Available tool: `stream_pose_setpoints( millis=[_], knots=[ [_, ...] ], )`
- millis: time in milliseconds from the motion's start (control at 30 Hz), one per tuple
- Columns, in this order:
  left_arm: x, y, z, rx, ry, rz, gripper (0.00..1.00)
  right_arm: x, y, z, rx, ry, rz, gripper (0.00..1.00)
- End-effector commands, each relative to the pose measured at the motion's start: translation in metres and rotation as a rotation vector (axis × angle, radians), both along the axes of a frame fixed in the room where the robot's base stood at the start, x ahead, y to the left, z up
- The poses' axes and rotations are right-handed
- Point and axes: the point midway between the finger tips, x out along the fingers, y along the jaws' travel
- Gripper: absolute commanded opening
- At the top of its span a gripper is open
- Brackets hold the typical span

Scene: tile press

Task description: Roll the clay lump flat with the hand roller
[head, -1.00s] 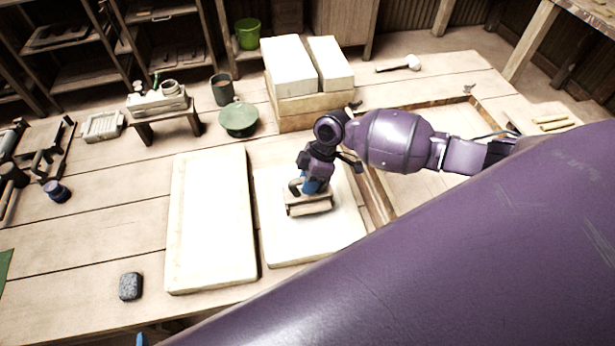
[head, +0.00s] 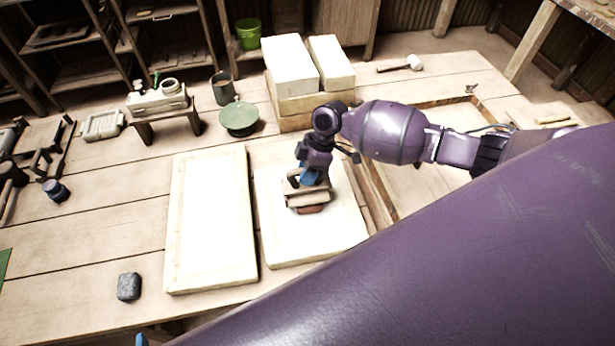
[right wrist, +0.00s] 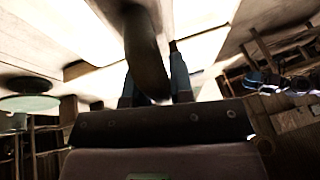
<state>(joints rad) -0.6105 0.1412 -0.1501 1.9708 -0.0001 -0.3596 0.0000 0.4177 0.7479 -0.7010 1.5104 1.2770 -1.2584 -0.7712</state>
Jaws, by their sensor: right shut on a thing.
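My right gripper (head: 311,177) is shut on the handle of the hand roller (head: 307,197), above the right-hand pale slab (head: 340,225). In the right wrist view the dark, blurred roller handle (right wrist: 147,60) sits between the blue fingers. A thin edge of the reddish clay lump (head: 310,210) shows at the roller's near side on the slab. The roller and gripper hide the rest of the clay, and I cannot tell how flat it is. A small blue tip (head: 141,340) at the bottom edge may be my left gripper; its jaws do not show.
A second pale slab (head: 210,220) lies to the left, with a grey block (head: 129,286) in front of it. Stacked white blocks (head: 290,65), a green bowl (head: 239,118) and a dark mug (head: 223,90) stand behind. A wooden frame (head: 375,190) lies right of the slab.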

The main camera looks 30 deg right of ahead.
Motion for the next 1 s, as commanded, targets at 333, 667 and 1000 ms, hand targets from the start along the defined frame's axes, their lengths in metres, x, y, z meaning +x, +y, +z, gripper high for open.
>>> stream_pose_setpoints(
  millis=[333, 667, 1000],
  knots=[
    [0.0, 0.0, 0.005, 0.0, 0.002, 0.0, 0.9, -0.008, 0.002, -0.002, 0.0, 0.0, 0.001, 0.0],
    [-0.001, 0.0, 0.006, 0.0, 0.003, 0.0, 0.9, -0.018, 0.005, -0.007, -0.001, 0.002, 0.001, 0.0],
    [-0.001, 0.0, 0.006, 0.0, 0.003, 0.0, 0.9, -0.032, 0.009, -0.006, -0.001, 0.004, 0.002, 0.0]
  ],
)
